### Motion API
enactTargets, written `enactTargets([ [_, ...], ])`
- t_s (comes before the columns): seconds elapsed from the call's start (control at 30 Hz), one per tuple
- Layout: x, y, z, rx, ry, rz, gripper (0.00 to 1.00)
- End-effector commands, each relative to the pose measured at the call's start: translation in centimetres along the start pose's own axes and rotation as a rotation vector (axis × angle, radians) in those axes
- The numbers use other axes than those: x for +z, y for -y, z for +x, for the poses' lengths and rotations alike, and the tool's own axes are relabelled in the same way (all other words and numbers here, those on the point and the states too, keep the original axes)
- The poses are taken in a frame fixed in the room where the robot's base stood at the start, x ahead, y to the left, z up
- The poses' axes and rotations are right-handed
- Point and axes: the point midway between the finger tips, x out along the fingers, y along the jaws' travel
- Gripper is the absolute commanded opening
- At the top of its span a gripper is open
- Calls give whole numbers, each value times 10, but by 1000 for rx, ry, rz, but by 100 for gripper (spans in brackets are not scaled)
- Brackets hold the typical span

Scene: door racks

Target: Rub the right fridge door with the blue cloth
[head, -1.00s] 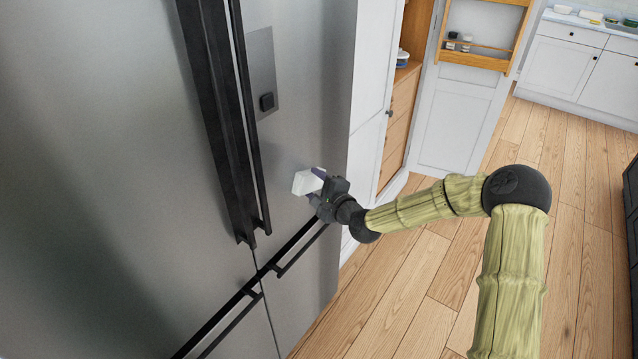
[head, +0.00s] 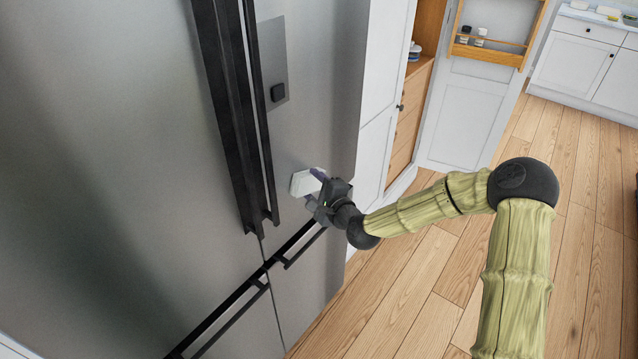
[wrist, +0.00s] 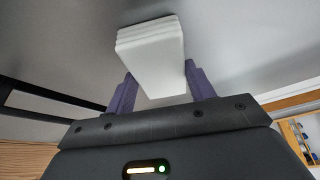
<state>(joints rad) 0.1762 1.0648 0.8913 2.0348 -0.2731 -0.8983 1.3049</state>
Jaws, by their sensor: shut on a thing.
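The right fridge door (head: 318,110) is brushed grey metal, with a small control panel and a dark vertical handle on its left. My gripper (head: 314,188) is at the lower part of this door and is shut on a white, folded-looking block (head: 302,184). In the wrist view the block (wrist: 152,58) sits between the purple fingers of my gripper (wrist: 161,84), its far end at the grey door surface. It looks in contact, but I cannot tell for sure. No blue cloth shows; the held thing looks white.
The left fridge door (head: 120,150) and its dark handle (head: 228,120) are left of my gripper. A drawer handle (head: 302,245) juts out just below. A white cabinet (head: 378,150) stands to the right. The wooden floor (head: 440,270) is clear.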

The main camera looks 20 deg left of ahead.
Motion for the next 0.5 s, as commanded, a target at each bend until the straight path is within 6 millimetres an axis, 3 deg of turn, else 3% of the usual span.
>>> enactTargets([
  [0.5, 9, -4, -4, 0, 1, 0, 36],
])
